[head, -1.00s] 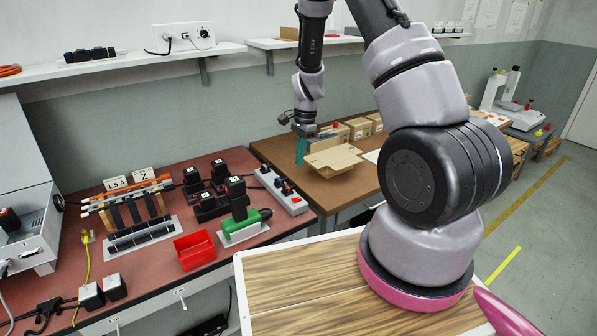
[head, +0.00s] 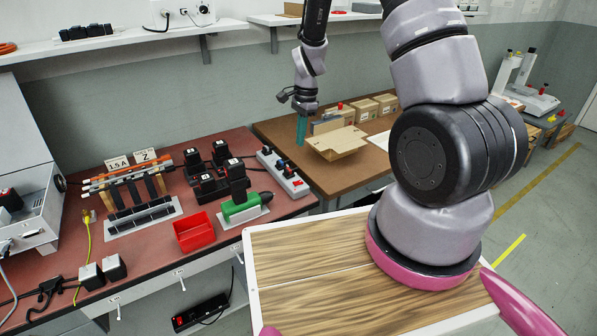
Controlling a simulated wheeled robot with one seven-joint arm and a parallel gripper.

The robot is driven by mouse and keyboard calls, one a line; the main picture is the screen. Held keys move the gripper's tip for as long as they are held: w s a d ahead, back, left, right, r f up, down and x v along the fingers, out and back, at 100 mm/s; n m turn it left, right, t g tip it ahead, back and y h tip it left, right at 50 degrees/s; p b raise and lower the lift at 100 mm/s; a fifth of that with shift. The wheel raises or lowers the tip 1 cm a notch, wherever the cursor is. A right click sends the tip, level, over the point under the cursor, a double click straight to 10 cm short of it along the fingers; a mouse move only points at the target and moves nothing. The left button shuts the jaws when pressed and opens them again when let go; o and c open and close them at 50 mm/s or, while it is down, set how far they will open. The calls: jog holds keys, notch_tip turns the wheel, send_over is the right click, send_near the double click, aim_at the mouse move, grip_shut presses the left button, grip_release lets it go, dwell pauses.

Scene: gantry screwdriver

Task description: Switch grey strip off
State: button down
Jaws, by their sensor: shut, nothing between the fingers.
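The grey power strip (head: 284,175) lies at the right end of the red-topped bench, with dark plugs in its far part and a red switch (head: 298,183) at its near end. I cannot tell the switch's position. My gripper (head: 301,131), with teal fingers, is shut and empty. It points down in the picture above and to the right of the strip, apart from it, near the open cardboard box.
A green screwdriver (head: 240,207) in a holder and a red bin (head: 193,232) stand left of the strip. An open cardboard box (head: 338,142) is on the brown table. A black strip (head: 86,32) sits on the shelf.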

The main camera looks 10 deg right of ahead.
aim_at(300, 181)
jog(key=shift+f, duration=0.1)
jog(key=f, duration=0.4)
jog(key=a+f, duration=0.1)
jog(key=f, duration=0.8)
jog(key=shift+s+a+f, duration=0.2)
jog(key=shift+a+f, duration=0.1)
jog(key=shift+f, duration=0.1)
jog(key=shift+f, duration=0.1)
jog(key=shift+s+a+f, duration=0.1)
jog(key=shift+s+f, duration=0.1)
jog(key=shift+w+d, duration=0.15)
jog(key=shift+d, duration=0.35)
jog(key=shift+w+d, duration=0.15)
jog(key=shift+d, duration=0.35)
